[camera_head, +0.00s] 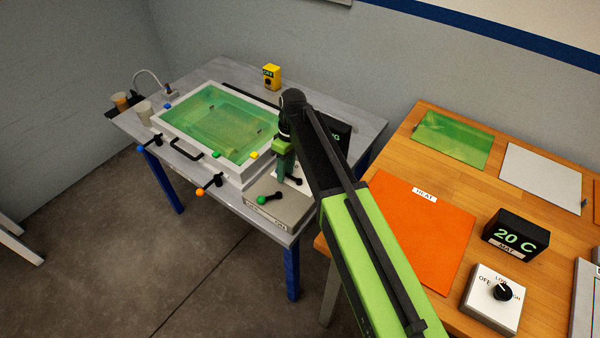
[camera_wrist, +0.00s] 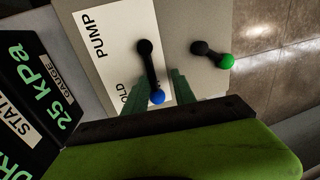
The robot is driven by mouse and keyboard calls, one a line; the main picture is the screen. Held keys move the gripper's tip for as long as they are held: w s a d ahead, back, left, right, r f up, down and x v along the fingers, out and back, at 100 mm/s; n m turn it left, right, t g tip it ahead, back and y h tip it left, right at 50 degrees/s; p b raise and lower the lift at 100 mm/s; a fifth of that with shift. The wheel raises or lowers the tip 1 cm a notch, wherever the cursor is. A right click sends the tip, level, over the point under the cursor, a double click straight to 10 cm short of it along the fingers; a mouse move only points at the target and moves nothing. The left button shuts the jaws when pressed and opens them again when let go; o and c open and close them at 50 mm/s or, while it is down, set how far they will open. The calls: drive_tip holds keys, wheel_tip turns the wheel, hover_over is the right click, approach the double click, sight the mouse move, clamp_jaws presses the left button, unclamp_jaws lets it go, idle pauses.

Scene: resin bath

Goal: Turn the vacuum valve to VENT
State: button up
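The valve box (camera_head: 281,213) stands at the front right corner of the grey table. In the wrist view its white plate (camera_wrist: 108,47) reads PUMP and a partly covered "OLD"; no VENT mark shows. A black lever with a blue knob (camera_wrist: 157,97) points down the picture, beside "OLD". My gripper (camera_head: 284,174) reaches down over the box. In the wrist view its green fingers (camera_wrist: 160,88) are apart, one on each side of the blue knob, with small gaps visible. A second lever with a green knob (camera_wrist: 225,61) sits to the right; this knob (camera_head: 262,200) shows in the head view too.
A black gauge display (camera_wrist: 52,92) reading 25 kPa stands close to the left of my gripper. The framed green bath (camera_head: 212,122) lies behind and left of the box. A wooden table (camera_head: 385,170) with an orange heat mat (camera_head: 415,232) stands to the right.

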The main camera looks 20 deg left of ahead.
drive_tip(key=shift+w+d, duration=0.1)
drive_tip(key=shift+w, duration=0.05)
drive_tip(key=shift+w+r+p, duration=0.1)
drive_tip(key=shift+r+p, duration=0.15)
drive_tip(key=shift+p, duration=0.05)
wheel_tip(320, 180, up, 17)
drive_tip(key=w+p, duration=0.3)
drive_tip(key=p, duration=1.3)
drive_tip(key=shift+d+f+p, duration=0.15)
drive_tip(key=shift+d+p, duration=0.15)
drive_tip(key=shift+d, duration=0.1)
